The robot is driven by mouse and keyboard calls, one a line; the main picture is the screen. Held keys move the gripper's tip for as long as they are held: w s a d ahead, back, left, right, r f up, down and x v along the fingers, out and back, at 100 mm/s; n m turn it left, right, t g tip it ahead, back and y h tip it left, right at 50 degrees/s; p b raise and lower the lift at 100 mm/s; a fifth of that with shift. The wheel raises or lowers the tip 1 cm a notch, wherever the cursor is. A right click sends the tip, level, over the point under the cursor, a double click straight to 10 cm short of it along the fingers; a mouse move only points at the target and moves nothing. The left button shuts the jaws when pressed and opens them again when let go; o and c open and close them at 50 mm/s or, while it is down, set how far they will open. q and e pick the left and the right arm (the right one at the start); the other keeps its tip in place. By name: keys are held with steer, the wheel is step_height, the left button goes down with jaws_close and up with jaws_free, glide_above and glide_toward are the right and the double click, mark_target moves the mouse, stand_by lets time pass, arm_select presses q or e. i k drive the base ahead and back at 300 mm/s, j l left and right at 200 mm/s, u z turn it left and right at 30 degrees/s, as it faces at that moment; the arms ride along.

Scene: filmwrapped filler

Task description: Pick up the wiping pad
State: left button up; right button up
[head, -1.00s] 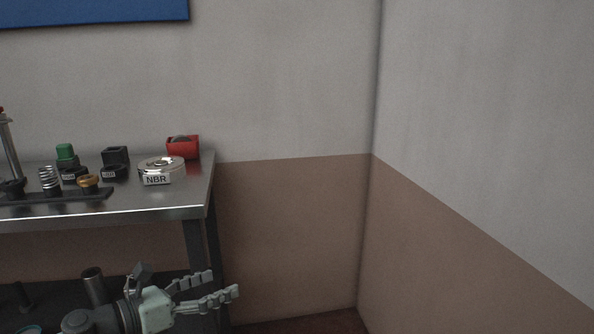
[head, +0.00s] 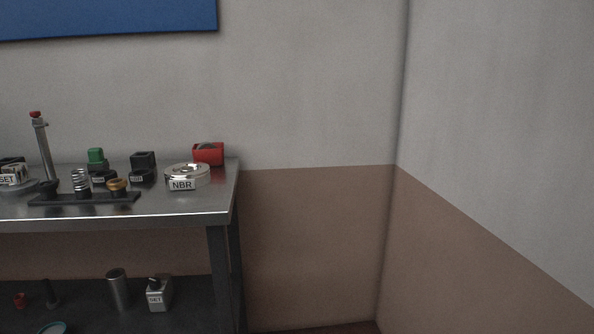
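I cannot make out a wiping pad in the head view. The metal workbench (head: 150,214) stands at the left with several small parts on its top. Neither of my grippers shows in the head view now.
On the bench are a round tin labelled NBR (head: 186,176), a red tape dispenser (head: 208,153), a dark tray (head: 60,199) with a spring and a brass part, and a stand with a red top (head: 43,150). The lower shelf holds a metal cylinder (head: 118,290) and a labelled can (head: 159,294). Floor right of the bench looks clear.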

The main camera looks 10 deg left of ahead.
mark_target(98, 162)
steer(key=u, duration=1.4)
